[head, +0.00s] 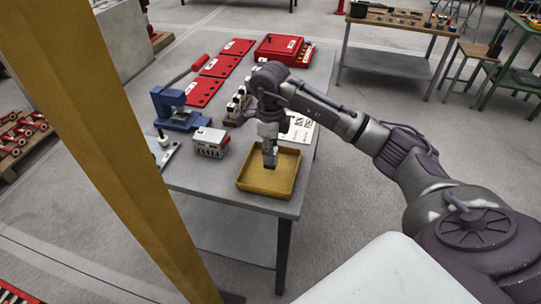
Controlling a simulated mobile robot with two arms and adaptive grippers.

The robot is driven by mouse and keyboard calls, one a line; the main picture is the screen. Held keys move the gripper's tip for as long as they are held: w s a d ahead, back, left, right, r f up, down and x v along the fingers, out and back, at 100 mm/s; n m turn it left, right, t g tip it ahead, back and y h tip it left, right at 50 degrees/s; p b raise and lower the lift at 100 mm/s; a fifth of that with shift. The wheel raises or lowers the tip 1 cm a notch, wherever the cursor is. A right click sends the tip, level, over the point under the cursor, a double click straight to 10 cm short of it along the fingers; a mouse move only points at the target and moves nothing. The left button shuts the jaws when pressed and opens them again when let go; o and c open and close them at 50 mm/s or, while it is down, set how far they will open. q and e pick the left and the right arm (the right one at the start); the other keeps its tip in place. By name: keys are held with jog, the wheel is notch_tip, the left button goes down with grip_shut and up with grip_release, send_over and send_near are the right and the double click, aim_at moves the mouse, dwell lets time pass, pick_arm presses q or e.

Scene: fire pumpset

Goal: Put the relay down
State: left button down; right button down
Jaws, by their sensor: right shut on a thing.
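My right gripper (270,158) points down over the yellow tray (243,186) at the near right corner of the grey table. It is shut on a small dark thing, likely the relay, of which little shows between the fingers. I cannot tell whether the thing touches the tray floor. The rest of the tray looks empty. My left gripper is not in view.
Red plates (203,91) and a red box (284,50) lie farther back. A yellow post (100,130) crosses the left foreground.

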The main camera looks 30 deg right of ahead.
notch_tip(320, 180, down, 2)
jog(key=shift+f, duration=0.55)
jog(key=c, duration=0.7)
grip_release()
jog(key=shift+c, duration=0.2)
jog(key=shift+r, duration=0.15)
jog(key=shift+r, duration=0.25)
notch_tip(320, 180, up, 12)
jog(key=shift+f+b, duration=0.2)
jog(key=shift+b, duration=0.4)
